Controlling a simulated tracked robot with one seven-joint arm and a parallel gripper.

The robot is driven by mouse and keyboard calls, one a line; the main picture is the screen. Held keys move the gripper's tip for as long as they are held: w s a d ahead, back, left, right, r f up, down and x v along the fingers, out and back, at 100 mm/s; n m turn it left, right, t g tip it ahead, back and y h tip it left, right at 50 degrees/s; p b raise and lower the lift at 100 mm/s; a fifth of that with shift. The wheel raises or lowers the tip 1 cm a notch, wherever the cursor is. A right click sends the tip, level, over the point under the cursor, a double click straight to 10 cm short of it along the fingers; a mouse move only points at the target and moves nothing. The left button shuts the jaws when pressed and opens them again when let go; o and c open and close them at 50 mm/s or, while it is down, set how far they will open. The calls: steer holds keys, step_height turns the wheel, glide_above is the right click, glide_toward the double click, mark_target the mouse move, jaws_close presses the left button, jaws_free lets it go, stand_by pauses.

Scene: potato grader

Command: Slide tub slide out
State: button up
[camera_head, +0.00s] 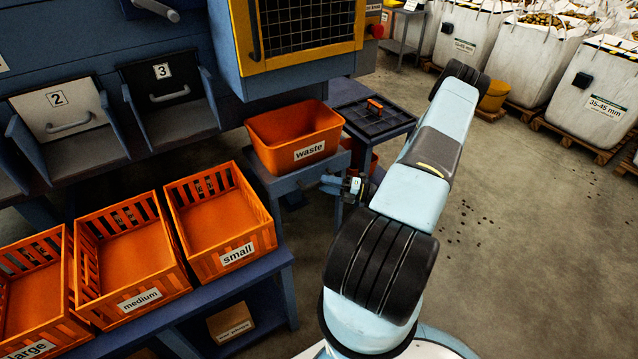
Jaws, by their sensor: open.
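An orange tub labelled "waste" (262,148) sits upright on a blue-grey stand (279,184) below the yellow-framed machine housing. The tub looks empty. My gripper (327,184) is open beside the stand's right front, just below and right of the tub's label. It looks small and partly hidden behind my arm. I cannot tell whether its fingers touch the stand. No separate slide or handle under the tub can be made out.
Orange crates marked "large", "medium" (142,298) and "small" (238,254) stand on a blue bench at left. A dark tray with an orange handle (374,107) is behind the tub. White sacks (590,90) stand on pallets at back right.

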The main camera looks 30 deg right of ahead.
steer(key=shift+x, duration=1.6)
steer(key=shift+c, duration=0.2)
jaws_close()
steer(key=shift+s, duration=0.1)
